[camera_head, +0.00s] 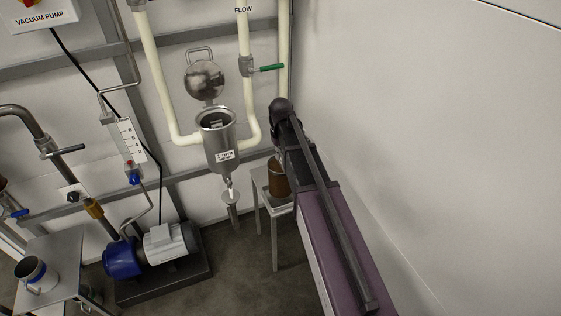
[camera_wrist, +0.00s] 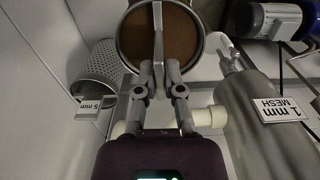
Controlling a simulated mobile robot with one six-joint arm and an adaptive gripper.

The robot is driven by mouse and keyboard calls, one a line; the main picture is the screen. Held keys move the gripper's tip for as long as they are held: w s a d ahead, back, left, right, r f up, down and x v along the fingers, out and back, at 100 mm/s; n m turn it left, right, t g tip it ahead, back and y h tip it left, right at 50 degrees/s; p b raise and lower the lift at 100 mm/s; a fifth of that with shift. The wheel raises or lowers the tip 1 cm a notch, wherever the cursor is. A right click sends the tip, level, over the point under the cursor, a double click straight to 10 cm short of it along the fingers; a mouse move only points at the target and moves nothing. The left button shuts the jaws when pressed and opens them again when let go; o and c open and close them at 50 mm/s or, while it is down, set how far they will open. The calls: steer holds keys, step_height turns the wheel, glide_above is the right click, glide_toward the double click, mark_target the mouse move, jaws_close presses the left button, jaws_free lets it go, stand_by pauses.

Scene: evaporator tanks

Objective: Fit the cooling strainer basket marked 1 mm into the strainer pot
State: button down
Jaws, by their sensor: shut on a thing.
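The strainer pot (camera_head: 219,150) is an upright steel cylinder on the wall pipework, labelled "1 mm MESH". Its round lid (camera_head: 205,80) is swung up and its mouth is open. The pot's side and label also show in the wrist view (camera_wrist: 268,135). My gripper (camera_wrist: 160,78) is shut on the bar handle of a round basket with a brown inside (camera_wrist: 132,36). This brown basket (camera_head: 278,178) is at the small stand, right of and below the pot's mouth. I cannot tell whether it touches the stand. No mark on it is readable. In the head view my arm hides the gripper.
A perforated grey basket (camera_wrist: 95,68) tagged "5 mm" is beside the held one. The small stand (camera_head: 259,187) is below the brown basket. Cream pipes (camera_head: 157,75) and a green-handled valve (camera_head: 265,68) surround the pot. A motor pump (camera_head: 165,245) sits lower left.

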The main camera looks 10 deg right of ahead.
mark_target(281, 161)
steer(key=shift+f+b, duration=1.8)
steer(key=shift+f, duration=0.1)
steer(key=c, duration=0.8)
jaws_free()
steer(key=shift+o, duration=0.2)
step_height(281, 161, up, 12)
steer(key=p, duration=1.2)
steer(key=shift+r, duration=0.2)
steer(key=s+m, duration=0.2)
steer(key=s, duration=1.8)
steer(key=shift+d, duration=0.15)
